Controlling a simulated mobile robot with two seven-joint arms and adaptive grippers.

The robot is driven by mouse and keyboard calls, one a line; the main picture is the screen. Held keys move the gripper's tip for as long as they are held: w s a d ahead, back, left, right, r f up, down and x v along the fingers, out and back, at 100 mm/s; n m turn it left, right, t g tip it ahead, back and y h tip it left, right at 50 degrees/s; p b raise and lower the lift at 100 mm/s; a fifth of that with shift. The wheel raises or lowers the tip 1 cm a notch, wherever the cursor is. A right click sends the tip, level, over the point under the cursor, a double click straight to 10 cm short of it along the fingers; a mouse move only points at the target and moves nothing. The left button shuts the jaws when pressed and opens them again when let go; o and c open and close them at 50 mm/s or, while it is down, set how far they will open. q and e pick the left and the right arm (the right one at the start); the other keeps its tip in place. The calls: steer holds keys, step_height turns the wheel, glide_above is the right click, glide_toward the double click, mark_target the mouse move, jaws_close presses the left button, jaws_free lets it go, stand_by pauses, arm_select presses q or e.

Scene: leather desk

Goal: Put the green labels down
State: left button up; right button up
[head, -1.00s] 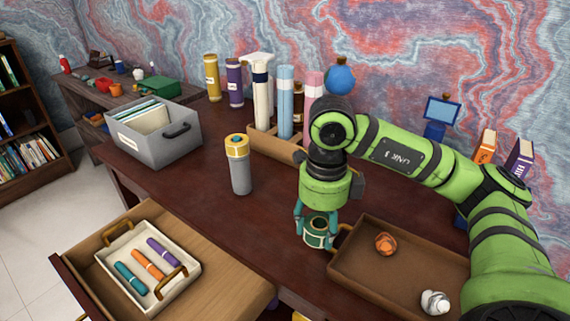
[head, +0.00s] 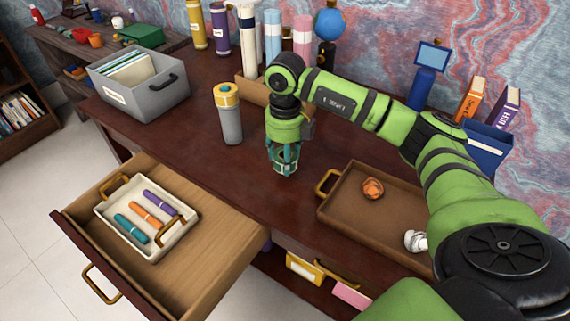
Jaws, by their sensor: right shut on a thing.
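The green labels, a small green roll with a pale band (head: 285,167), are between the fingers of my right gripper (head: 285,160). The gripper points down and is shut on the roll, hiding part of it. The roll is low over the dark desk top (head: 185,128), between the grey bottle and the brown tray. I cannot tell whether its underside touches the desk. My left gripper is not in view.
A grey bottle with a yellow cap (head: 230,118) stands left of the gripper. A brown tray (head: 345,212) with a crumpled orange ball (head: 372,188) lies to the right. An open drawer (head: 215,235) holds a white tray of markers (head: 110,222).

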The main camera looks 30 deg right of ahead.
step_height(320, 180, down, 3)
steer(key=shift+f+p, duration=0.1)
steer(key=shift+p, duration=0.3)
steer(key=shift+f, duration=0.45)
steer(key=shift+f, duration=0.1)
steer(key=o, duration=1.2)
steer(key=shift+c, duration=0.2)
steer(key=shift+r, duration=0.3)
step_height(320, 180, up, 12)
steer(key=b, duration=0.1)
steer(key=shift+f+b, duration=0.15)
steer(key=shift+b, duration=0.15)
